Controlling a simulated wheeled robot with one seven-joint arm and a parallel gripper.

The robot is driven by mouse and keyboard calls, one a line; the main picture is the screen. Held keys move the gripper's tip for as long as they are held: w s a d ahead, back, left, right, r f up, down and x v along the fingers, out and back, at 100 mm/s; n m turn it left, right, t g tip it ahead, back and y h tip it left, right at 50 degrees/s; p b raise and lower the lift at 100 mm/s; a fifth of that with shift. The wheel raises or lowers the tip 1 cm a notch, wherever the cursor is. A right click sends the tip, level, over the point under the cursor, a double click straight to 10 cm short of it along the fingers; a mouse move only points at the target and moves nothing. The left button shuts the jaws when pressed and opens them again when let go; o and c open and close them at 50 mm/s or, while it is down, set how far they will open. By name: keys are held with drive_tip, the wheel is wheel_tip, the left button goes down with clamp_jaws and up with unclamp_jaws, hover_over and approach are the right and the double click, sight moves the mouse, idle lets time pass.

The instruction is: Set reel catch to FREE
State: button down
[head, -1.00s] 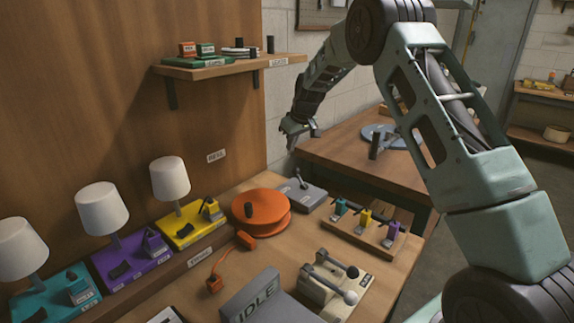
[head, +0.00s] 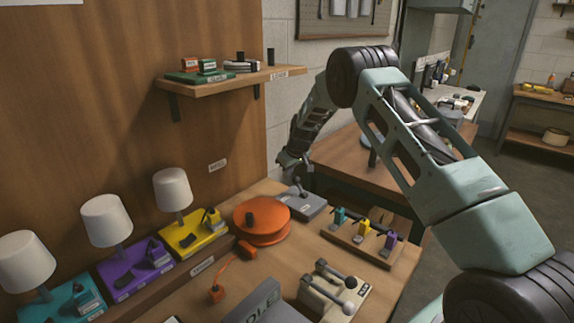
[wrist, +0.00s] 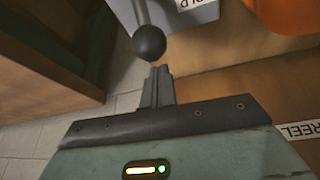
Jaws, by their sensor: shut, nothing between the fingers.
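The reel catch (head: 302,204) is a grey box with a short lever, standing at the far edge of the bench behind the orange reel (head: 262,222). In the wrist view its grey plate (wrist: 190,14) shows at the top, with cut-off lettering that seems to end in "OLD". The lever's dark ball knob (wrist: 149,43) is just ahead of my gripper (wrist: 158,72). The fingers are shut and empty, with their tips close to the knob; I cannot tell whether they touch. In the head view my gripper (head: 292,162) is above and slightly left of the catch.
A rack with teal, yellow and purple switches (head: 360,238) stands right of the catch. A two-lever block (head: 335,290) is nearer. Three lamps on coloured bases line the left. A shelf (head: 225,82) hangs on the wooden wall. A reel label (wrist: 302,131) shows in the wrist view.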

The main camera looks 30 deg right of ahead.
drive_tip(key=shift+s+d+r+p, duration=0.1)
drive_tip(key=shift+s+r+p, duration=0.1)
drive_tip(key=shift+s, duration=0.4)
drive_tip(key=shift+s+d+r+p, duration=0.1)
drive_tip(key=shift+s+p, duration=0.05)
drive_tip(key=shift+s, duration=0.45)
drive_tip(key=shift+f+b, duration=0.1)
drive_tip(key=shift+b, duration=0.55)
drive_tip(key=shift+s+t+b, duration=0.2)
drive_tip(key=shift+t+b, duration=0.1)
drive_tip(key=shift+b, duration=0.05)
